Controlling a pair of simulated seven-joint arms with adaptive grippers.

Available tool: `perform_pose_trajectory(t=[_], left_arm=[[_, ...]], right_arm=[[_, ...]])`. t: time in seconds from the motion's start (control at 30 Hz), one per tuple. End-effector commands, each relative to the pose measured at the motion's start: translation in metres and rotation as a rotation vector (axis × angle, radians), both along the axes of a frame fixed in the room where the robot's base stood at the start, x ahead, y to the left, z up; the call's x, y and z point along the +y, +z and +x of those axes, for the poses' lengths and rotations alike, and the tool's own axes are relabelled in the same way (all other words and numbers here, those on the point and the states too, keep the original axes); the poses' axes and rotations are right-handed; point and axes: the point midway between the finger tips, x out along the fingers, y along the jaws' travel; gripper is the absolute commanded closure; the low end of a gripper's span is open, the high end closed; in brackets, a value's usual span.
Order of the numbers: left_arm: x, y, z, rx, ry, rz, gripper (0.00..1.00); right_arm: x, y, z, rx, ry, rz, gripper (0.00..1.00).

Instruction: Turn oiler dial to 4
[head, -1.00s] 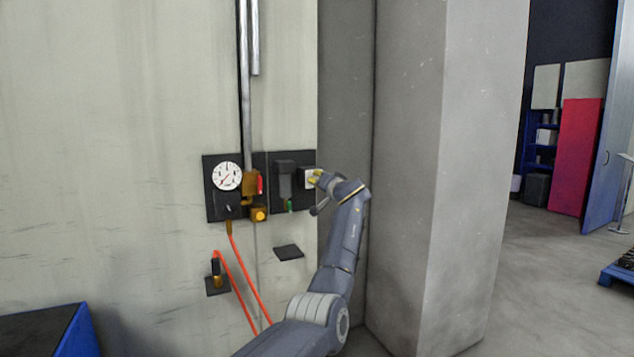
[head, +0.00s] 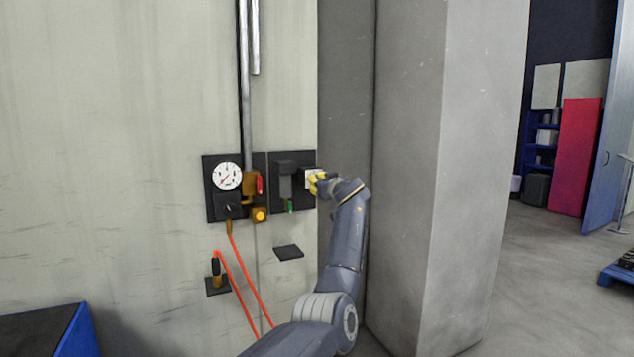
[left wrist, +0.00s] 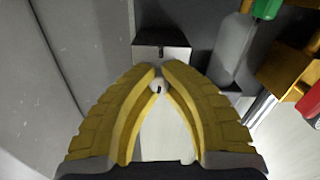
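The oiler (head: 309,174) is a small box with a white face at the right end of the dark wall panel. My left gripper (head: 316,182) has yellow fingers and reaches it from the right, covering part of it. In the left wrist view the oiler's dark block (left wrist: 161,50) shows beyond the fingertips. A small round white dial (left wrist: 157,86) with a black mark sits between the nearly closed yellow fingers (left wrist: 159,74), which appear to touch it on both sides. I cannot read any dial numbers. My right gripper is in neither view.
A dark filter housing (head: 285,178) with a green tip is just left of the oiler. A grey pillar (head: 408,170) stands close on the right of my arm.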

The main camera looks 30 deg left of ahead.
Motion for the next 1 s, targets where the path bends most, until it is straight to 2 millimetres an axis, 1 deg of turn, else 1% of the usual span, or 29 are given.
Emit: perform_pose_trajectory(t=[0.03, 0.3, 0.8, 0.83, 1.0], left_arm=[[0.0004, -0.0043, 0.0002, -0.011, 0.001, -0.014, 1.00], [0.0003, -0.0044, 0.0003, -0.072, 0.001, -0.053, 1.00], [0.0000, -0.0049, 0.0006, -0.084, 0.001, -0.062, 1.00], [0.0000, -0.0050, 0.0006, -0.084, 0.001, -0.062, 0.92], [-0.0002, -0.0036, 0.0004, -0.086, 0.000, -0.061, 0.72]], right_arm=[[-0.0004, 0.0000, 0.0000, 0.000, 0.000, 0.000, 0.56], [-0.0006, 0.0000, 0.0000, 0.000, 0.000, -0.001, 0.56], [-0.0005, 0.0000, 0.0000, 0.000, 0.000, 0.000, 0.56], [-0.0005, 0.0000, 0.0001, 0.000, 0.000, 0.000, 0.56], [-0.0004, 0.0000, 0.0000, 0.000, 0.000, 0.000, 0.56]])
